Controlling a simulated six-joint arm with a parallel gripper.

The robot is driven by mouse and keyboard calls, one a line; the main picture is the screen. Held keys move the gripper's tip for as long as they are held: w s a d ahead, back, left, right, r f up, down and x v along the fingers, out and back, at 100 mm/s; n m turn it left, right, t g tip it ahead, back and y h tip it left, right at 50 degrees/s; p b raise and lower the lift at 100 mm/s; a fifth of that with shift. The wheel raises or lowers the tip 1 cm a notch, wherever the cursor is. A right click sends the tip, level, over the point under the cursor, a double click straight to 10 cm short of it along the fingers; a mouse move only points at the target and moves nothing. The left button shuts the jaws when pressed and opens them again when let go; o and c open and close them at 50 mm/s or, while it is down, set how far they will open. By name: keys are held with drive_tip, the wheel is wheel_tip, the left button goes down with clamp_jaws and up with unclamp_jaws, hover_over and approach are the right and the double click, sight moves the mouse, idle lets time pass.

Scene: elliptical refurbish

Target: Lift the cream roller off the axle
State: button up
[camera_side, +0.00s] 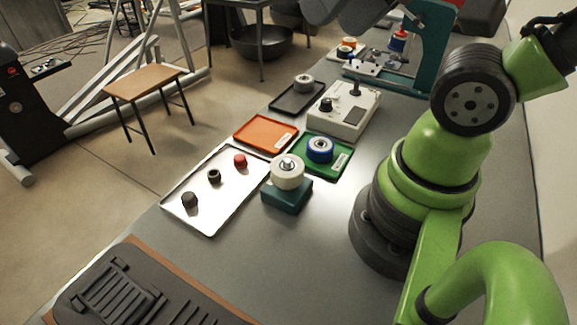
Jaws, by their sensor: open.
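The cream roller (287,175) is a thick cream-white wheel. It sits flat on a teal block (286,196) on the grey bench, and the top end of the metal axle (287,162) shows at its centre. The rest of the axle is hidden inside the roller. My green arm stands to the right of the block. I cannot make out my gripper in this view, and nothing is touching the roller.
A blue roller (320,150) sits on a green tray (340,164) behind. A silver tray (213,222) with three small parts lies left, beside an orange tray (265,123). A cream device (343,122) stands further back. The bench (285,250) is clear in front of the block.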

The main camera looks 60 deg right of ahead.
drive_tip(key=o, duration=0.3)
drive_tip(key=shift+w+f, duration=0.1)
drive_tip(key=shift+w, duration=0.05)
drive_tip(key=shift+o, duration=0.8)
drive_tip(key=w+f+m+g+h, duration=0.1)
drive_tip(key=w+f+m+g, duration=0.2)
drive_tip(key=w+f+m, duration=0.1)
drive_tip(key=shift+w+d+f+g, duration=0.25)
drive_tip(key=shift+d+f+g, duration=0.05)
drive_tip(key=shift+f, duration=0.55)
drive_tip(key=m+g+h, duration=0.1)
drive_tip(key=m+g, duration=0.2)
drive_tip(key=m, duration=0.1)
hover_over(287, 159)
wheel_tip(287, 159, down, 10)
drive_tip(key=shift+d+r, duration=0.15)
drive_tip(key=shift+r, duration=0.1)
drive_tip(key=shift+f+g, duration=0.3)
drive_tip(key=shift+f, duration=0.3)
wheel_tip(287, 159, down, 9)
drive_tip(key=shift+f, duration=0.15)
